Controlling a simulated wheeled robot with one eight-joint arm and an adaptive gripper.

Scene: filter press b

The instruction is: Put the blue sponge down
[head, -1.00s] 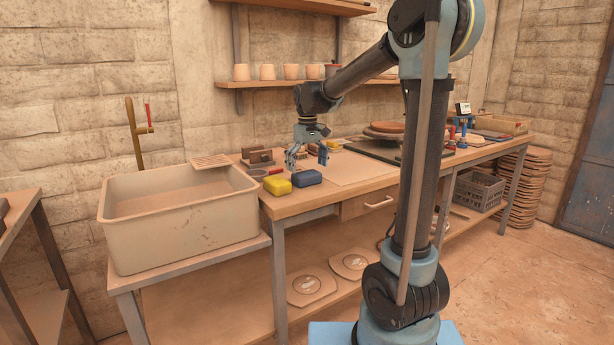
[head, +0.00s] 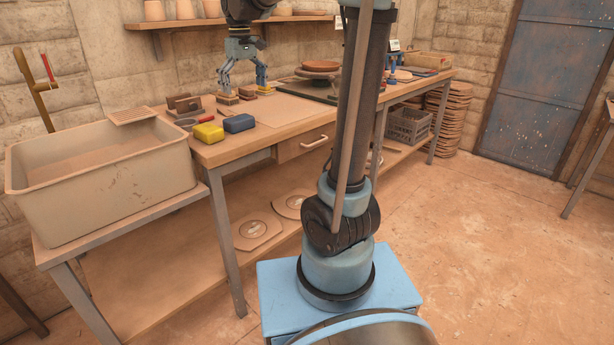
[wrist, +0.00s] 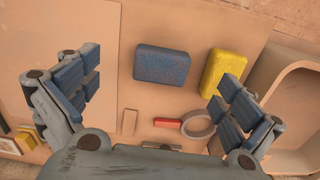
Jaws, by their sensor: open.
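The blue sponge (head: 239,123) lies flat on the wooden bench top (head: 280,112), near the front edge and just right of the yellow sponge (head: 207,133). My gripper (head: 245,92) is open and empty, with its fingers spread wide behind the blue sponge in the head view. In the wrist view, the blue sponge (wrist: 162,64) lies below and apart from the fingers, toward the top centre. The yellow sponge (wrist: 224,72) is to its right there, with a small gap between them.
A large beige sink (head: 100,185) stands left of the bench. A red-handled ring-shaped tool (wrist: 198,125) and a small wooden block (wrist: 130,122) lie close to the sponges. A pale board (head: 265,108) lies to the right. A shelf with pots (head: 210,22) hangs behind.

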